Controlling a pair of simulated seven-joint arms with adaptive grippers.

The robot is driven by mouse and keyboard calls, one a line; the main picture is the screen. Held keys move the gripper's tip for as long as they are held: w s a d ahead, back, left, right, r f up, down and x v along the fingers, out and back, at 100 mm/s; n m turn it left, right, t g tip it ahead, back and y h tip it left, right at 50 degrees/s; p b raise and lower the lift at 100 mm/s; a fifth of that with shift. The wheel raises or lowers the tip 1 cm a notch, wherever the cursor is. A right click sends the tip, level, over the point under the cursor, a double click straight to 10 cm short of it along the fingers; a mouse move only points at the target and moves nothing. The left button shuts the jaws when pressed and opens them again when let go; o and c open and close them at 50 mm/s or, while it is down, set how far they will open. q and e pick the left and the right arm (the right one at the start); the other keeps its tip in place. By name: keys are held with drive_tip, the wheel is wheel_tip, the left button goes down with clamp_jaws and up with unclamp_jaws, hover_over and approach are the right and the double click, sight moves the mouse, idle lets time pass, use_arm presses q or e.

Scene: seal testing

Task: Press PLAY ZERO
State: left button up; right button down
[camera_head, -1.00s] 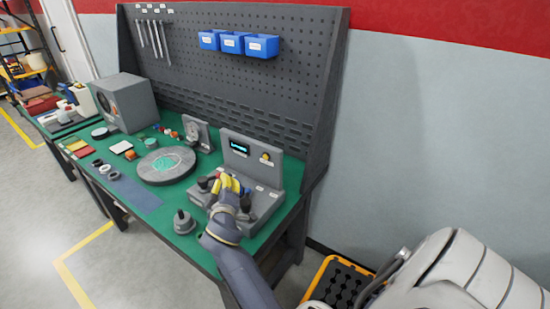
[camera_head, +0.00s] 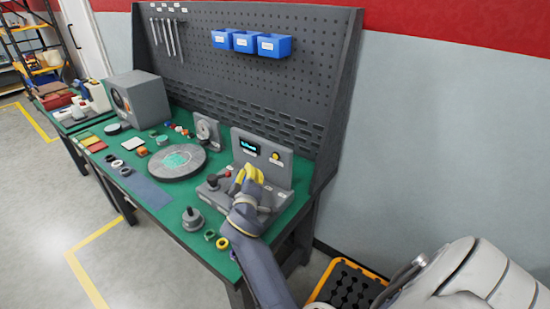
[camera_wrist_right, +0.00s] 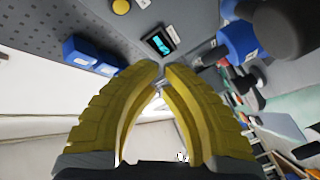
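The grey test unit (camera_head: 284,176) stands at the right end of the green bench, with an upright panel and a low base. Its panel has a lit display (camera_head: 248,147) and a round yellow button (camera_head: 276,156); the labels are too small to read. In the right wrist view the display (camera_wrist_right: 159,42) and yellow button (camera_wrist_right: 121,6) lie beyond the fingertips. My right gripper (camera_head: 251,170) is in front of the panel and hides part of the base. Its yellow fingers (camera_wrist_right: 160,67) are drawn together at the tips with nothing visible between them. My left gripper is out of view.
A dark grey round part (camera_head: 192,219) and rings (camera_head: 222,243) lie at the bench front. A round disc plate (camera_head: 170,175) is further left. The pegboard (camera_head: 300,75) rises behind.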

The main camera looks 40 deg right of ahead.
drive_tip(key=w+d, duration=0.2)
drive_tip(key=d, duration=0.5)
drive_tip(key=shift+w, duration=0.15)
drive_tip(key=shift+w+d, duration=0.25)
drive_tip(key=shift+d, duration=0.6)
idle(2.3)
drive_tip(key=shift+a, duration=0.1)
idle(0.3)
drive_tip(key=shift+s+a, duration=0.25)
drive_tip(key=shift+a, duration=0.4)
drive_tip(key=shift+a, duration=0.1)
drive_tip(key=shift+s+a, duration=0.25)
drive_tip(key=shift+a, duration=0.5)
drive_tip(key=shift+s+a, duration=0.25)
drive_tip(key=shift+a, duration=0.55)
drive_tip(key=shift+s+a, duration=0.25)
drive_tip(key=shift+a, duration=0.5)
